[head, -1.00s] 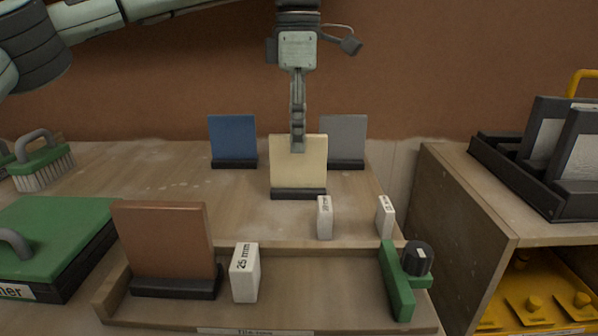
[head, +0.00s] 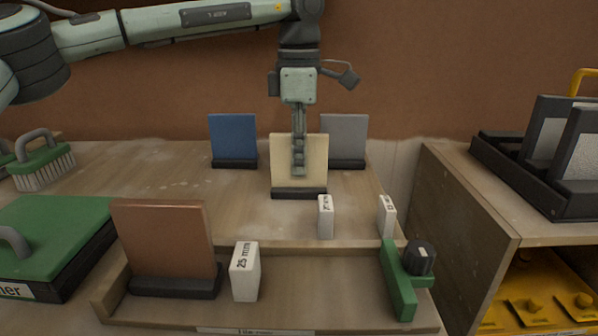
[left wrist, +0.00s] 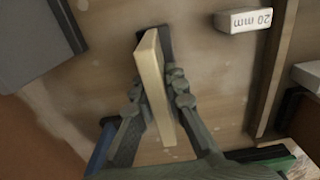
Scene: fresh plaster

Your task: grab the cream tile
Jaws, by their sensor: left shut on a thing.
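The cream tile (head: 284,155) stands upright in a dark base (head: 299,193) in the middle of the bench. My left gripper (head: 298,168) comes down over it from above, its fingers in front of and behind the tile. In the left wrist view, the cream tile (left wrist: 155,85) shows edge-on between the two fingers (left wrist: 160,90), which are shut on it. The lower part of the tile's face is partly covered by the near finger in the head view. My right gripper is not in view.
A blue tile (head: 233,137) and a grey tile (head: 345,138) stand behind, on either side. A brown tile (head: 165,240) stands in the front tray (head: 300,310). White spacer blocks (head: 244,272) stand nearby. A green clamp-like piece (head: 398,280) lies at the tray's right.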

